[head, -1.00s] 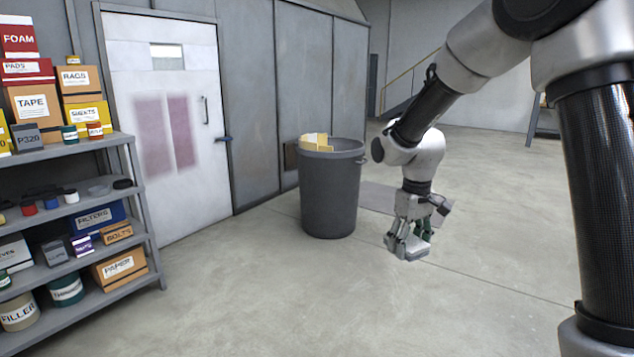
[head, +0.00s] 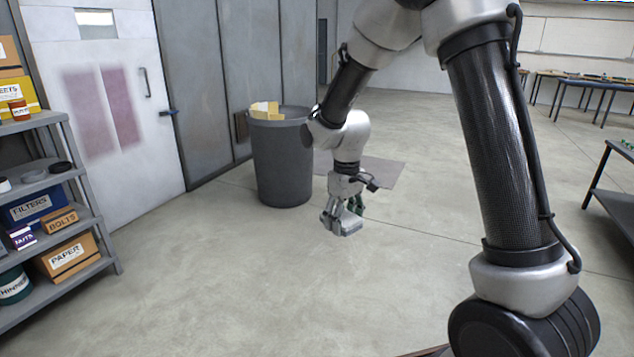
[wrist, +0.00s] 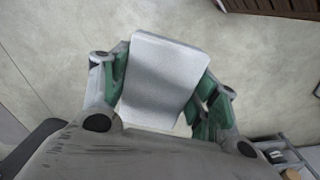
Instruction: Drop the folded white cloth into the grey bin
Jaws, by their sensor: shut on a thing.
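The grey bin (head: 281,165) stands on the floor left of centre in the head view, with yellowish pieces (head: 266,110) showing at its rim. My gripper (head: 342,222) hangs in front and to the right of the bin, apart from it and lower than its rim. In the wrist view my gripper (wrist: 160,92) is shut on the folded white cloth (wrist: 165,75), which sits between the green finger pads. In the head view the cloth is hard to tell from the pale gripper. The inside of the bin is hidden.
A shelf (head: 118,262) with boxes and cans stands at the left. A closed white door (head: 110,110) is behind it. A flat grey mat (head: 385,172) lies right of the bin. Dark tables (head: 604,88) stand at the far right. The floor between is clear.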

